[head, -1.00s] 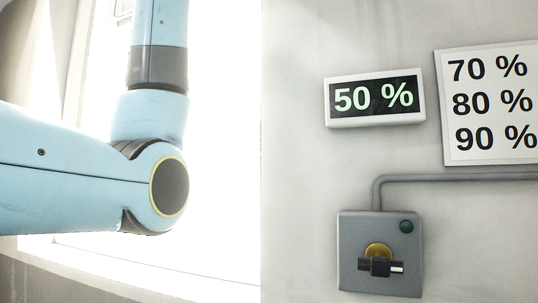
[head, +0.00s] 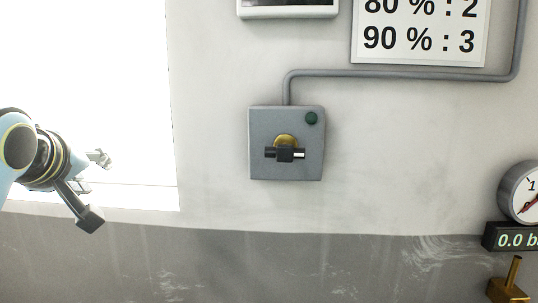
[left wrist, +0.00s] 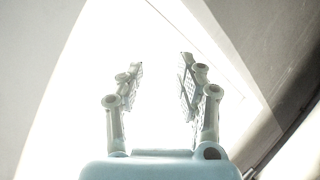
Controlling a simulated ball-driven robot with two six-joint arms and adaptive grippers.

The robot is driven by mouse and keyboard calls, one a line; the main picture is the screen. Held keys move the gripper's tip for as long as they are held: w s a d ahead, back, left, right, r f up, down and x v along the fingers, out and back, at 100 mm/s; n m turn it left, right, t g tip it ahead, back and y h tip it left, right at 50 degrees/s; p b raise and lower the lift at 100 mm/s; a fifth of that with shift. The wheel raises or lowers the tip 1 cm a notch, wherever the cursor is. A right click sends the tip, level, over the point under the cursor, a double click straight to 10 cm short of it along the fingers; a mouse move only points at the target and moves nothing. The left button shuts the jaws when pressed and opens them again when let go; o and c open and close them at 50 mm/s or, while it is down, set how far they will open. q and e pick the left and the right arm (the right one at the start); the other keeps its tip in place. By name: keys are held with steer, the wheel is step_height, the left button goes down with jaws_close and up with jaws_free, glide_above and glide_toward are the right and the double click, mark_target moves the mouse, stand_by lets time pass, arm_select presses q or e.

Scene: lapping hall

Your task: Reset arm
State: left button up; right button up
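My left gripper (head: 96,188) is at the left of the head view, in front of the bright window and apart from the wall. Its two fingers are spread with nothing between them. The left wrist view also shows the left gripper (left wrist: 160,88) with its fingers apart and empty. My left arm (head: 14,150) comes in from the left edge. My right gripper is in neither view.
A grey wall box (head: 262,166) carries a brass-and-black knob (head: 285,153) and a green lamp (head: 311,118). A conduit (head: 400,74) runs from it. A gauge (head: 517,192), a pressure display (head: 508,239) and a brass valve (head: 510,285) are at the right. A percentage sign (head: 420,30) hangs above.

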arm_select(q)
steer(key=s+d+f+m+g+h, duration=0.1)
steer(key=s+f+m+g, duration=0.35)
steer(key=s+f, duration=0.9)
steer(key=s+d+f+m+g+h, duration=0.15)
steer(key=s+f+m+g, duration=0.35)
steer(key=s+f, duration=0.85)
steer(key=s+a+f+b, duration=0.1)
steer(key=s+f+b, duration=0.25)
steer(key=f, duration=1.15)
steer(key=s+a+f+b, duration=0.15)
steer(key=f+b, duration=0.35)
steer(key=f, duration=0.9)
steer(key=s+f+g+b, duration=0.1)
steer(key=s+f+b, duration=0.2)
steer(key=s+f, duration=0.6)
steer(key=s+a+f+g+b, duration=0.1)
steer(key=s+f+b, duration=0.3)
steer(key=s+f, duration=0.6)
step_height(320, 180, down, 6)
steer(key=shift+s+f, duration=0.2)
steer(key=shift+s, duration=0.1)
